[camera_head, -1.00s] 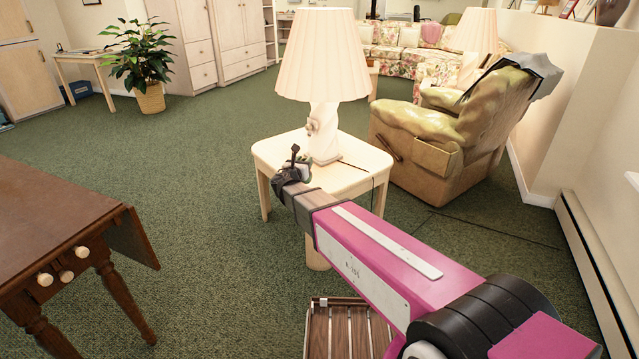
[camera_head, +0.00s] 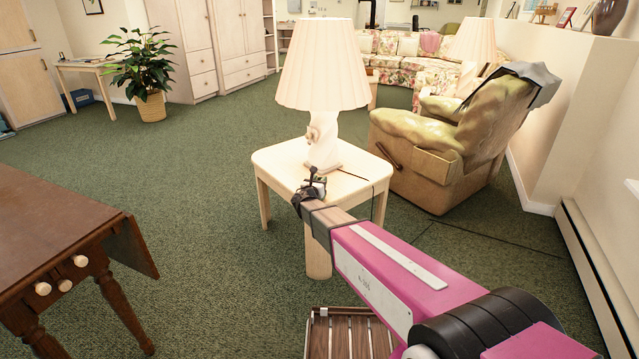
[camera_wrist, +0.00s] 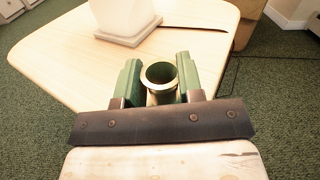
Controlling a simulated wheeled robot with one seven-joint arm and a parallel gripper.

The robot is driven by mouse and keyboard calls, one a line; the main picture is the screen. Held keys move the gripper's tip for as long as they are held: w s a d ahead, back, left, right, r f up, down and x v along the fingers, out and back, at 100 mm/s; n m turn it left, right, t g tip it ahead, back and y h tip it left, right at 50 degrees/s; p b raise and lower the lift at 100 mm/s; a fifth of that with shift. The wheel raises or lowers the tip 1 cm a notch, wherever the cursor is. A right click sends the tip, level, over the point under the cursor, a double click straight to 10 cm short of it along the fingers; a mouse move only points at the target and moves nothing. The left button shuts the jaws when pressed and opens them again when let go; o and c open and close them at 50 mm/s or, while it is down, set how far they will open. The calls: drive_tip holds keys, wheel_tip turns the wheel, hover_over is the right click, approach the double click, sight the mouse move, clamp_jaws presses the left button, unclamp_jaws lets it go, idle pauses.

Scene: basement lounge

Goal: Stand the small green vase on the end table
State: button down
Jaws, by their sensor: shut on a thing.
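The small green vase (camera_wrist: 160,76) stands between the two green fingers of my gripper (camera_wrist: 160,82) in the wrist view, its round pale-rimmed mouth facing the camera. My gripper is shut on it. In the head view my gripper (camera_head: 311,187) is over the near part of the end table (camera_head: 278,165), and the vase is mostly hidden there. The pale table top (camera_wrist: 60,60) also shows in the wrist view behind the fingers. I cannot tell whether the vase's base touches the table.
A white lamp (camera_head: 323,80) stands on the table; its base (camera_wrist: 125,20) is just beyond my fingers. A dark cord crosses the top's right side. A recliner (camera_head: 425,150) is to the right, a brown wooden table (camera_head: 60,220) to the left. The table's left side is bare.

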drive_tip(key=shift+f, duration=0.2)
drive_tip(key=c, duration=0.8)
unclamp_jaws()
drive_tip(key=shift+o, duration=0.2)
